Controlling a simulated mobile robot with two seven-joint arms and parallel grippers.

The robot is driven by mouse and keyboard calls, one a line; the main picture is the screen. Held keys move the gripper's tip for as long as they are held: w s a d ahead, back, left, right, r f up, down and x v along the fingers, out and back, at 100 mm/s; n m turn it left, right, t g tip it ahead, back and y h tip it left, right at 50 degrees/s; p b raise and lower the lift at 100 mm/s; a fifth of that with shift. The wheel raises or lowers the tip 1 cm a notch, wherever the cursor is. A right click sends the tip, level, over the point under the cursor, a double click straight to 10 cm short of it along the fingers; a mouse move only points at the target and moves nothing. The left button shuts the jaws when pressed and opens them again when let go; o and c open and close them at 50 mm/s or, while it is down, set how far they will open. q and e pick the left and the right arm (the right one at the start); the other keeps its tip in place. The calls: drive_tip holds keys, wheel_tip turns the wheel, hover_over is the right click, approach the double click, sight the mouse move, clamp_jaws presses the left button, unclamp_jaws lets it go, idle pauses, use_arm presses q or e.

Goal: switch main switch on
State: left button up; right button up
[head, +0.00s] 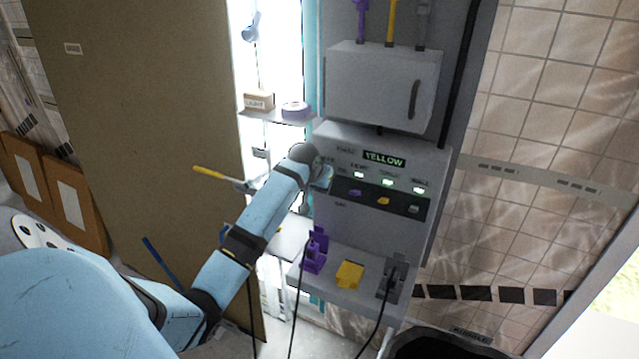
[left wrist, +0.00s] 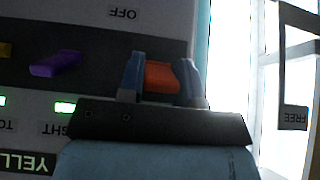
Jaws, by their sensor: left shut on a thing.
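The control panel (head: 385,160) is grey with a dark switch strip (head: 395,206) and a lit display reading YELLOW (head: 384,160). My left gripper (head: 322,180) is at the left end of this strip. In the left wrist view its blue fingers (left wrist: 161,82) are shut on an orange-red switch (left wrist: 160,77), apparently the main switch. An upside-down OFF label (left wrist: 122,13) shows above the switch there. In the head view the switch is hidden by my gripper. My right gripper is not in view.
Purple (head: 355,192), yellow (head: 383,201) and grey (head: 414,209) switches sit right of my gripper, under lit green lamps. A ledge below holds a purple plug (head: 314,252) and a yellow block (head: 349,274). A closed cabinet (head: 375,85) is above. A brown board (head: 140,130) stands left.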

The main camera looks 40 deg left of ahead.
use_arm(q)
drive_tip(key=shift+g, duration=0.3)
drive_tip(key=shift+r, duration=0.1)
drive_tip(key=o, duration=0.9)
drive_tip(key=shift+w, duration=0.1)
drive_tip(key=shift+r, duration=0.2)
drive_tip(key=shift+b+v, duration=1.05)
drive_tip(key=shift+v, duration=5.75)
drive_tip(key=shift+a+f, duration=0.1)
